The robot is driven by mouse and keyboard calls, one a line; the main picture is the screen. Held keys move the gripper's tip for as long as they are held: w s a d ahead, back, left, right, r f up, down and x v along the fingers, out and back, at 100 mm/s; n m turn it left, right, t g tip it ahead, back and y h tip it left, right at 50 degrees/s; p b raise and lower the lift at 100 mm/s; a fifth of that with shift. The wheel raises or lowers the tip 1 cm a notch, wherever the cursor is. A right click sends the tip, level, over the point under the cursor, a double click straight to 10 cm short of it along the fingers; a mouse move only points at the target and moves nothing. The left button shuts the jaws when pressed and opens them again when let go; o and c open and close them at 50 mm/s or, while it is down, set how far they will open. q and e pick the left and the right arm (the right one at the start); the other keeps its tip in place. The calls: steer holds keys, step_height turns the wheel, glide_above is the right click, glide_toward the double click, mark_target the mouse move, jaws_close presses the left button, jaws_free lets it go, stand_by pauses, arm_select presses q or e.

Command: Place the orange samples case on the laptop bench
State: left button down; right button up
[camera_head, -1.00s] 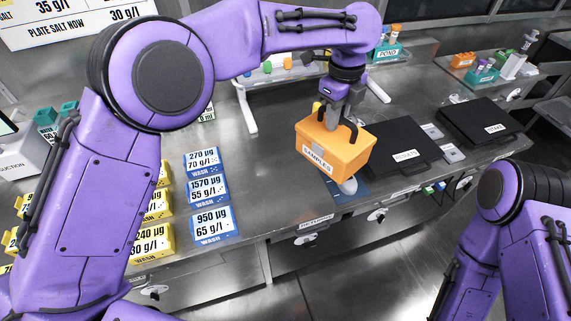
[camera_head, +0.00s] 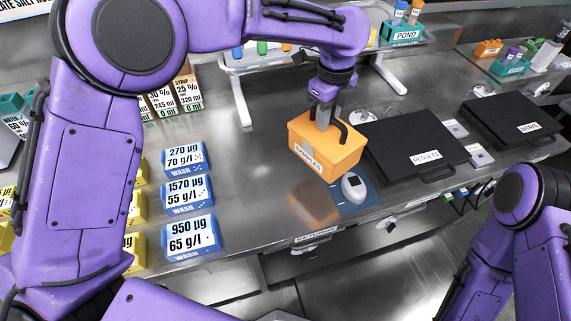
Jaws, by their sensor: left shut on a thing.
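The orange samples case (camera_head: 325,152) has a dark handle and a white SAMPLES label. My left gripper (camera_head: 323,120) points down from above and is shut on the case's handle. The case hangs nearly upright over the metal bench (camera_head: 265,185), left of the closed black laptop labelled RESULTS (camera_head: 415,150). A reflection shows on the bench below it; the exact gap is hard to judge. A second black laptop, labelled INTAKE (camera_head: 512,122), lies farther right. My right arm shows at the right edge, but its gripper is out of view.
A grey mouse (camera_head: 354,187) on a blue pad (camera_head: 357,205) lies just right of the case, near the bench's front edge. Blue wash boxes (camera_head: 187,192) stand to the left. A white rack (camera_head: 240,95) stands behind. Bare bench lies between the wash boxes and the case.

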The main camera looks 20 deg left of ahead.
mark_target(301, 133)
arm_select(q)
steer(key=s+a, duration=0.1)
steer(key=s+a+f, duration=0.1)
steer(key=a, duration=0.3)
steer(key=shift+s+a+f+p, duration=0.15)
steer(key=shift+s+f+p, duration=0.1)
steer(key=shift+s+p, duration=0.15)
steer(key=s+a+f+p, duration=0.1)
steer(key=a+f, duration=0.3)
steer(key=f, duration=0.5)
steer(key=shift+s+f, duration=0.2)
steer(key=shift+s, duration=0.2)
steer(key=shift+a, duration=0.1)
steer(key=c, duration=1.4)
jaws_free()
steer(key=shift+s+f, duration=0.1)
steer(key=shift+c, duration=0.2)
steer(key=o, duration=0.4)
step_height(301, 133, up, 12)
steer(key=shift+r+b, duration=0.1)
steer(key=shift+b, duration=0.35)
